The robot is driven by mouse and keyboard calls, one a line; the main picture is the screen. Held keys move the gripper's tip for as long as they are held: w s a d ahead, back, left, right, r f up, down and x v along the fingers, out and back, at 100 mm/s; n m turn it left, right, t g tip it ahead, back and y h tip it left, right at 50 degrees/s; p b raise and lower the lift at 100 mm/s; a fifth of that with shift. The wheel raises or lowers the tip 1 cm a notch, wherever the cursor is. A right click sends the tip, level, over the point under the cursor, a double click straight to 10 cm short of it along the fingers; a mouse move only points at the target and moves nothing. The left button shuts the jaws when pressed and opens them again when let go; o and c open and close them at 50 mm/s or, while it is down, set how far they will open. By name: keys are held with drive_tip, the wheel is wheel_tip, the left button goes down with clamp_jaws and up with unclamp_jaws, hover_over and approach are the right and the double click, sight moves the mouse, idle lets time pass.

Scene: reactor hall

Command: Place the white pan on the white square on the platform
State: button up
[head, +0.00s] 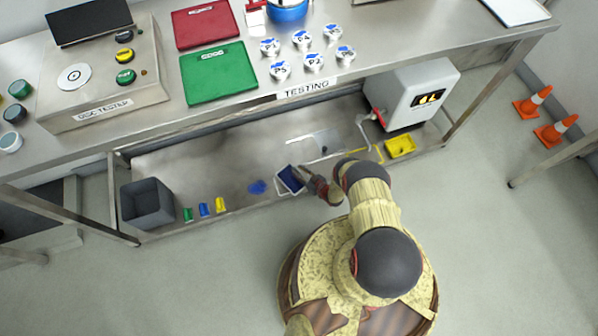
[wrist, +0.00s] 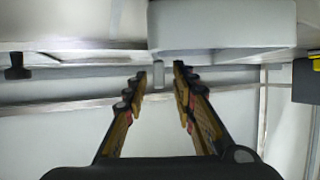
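A yellow pan (head: 400,146) sits right of my arm, below a white machine (head: 420,95). A grey bin (head: 147,203), several small coloured cups (head: 204,209) and a blue patch (head: 258,187) are to the left. The steel tabletop (head: 380,40) overhangs the shelf.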

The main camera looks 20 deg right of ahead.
drive_tip(key=p+v, duration=0.4)
drive_tip(key=v, duration=0.8)
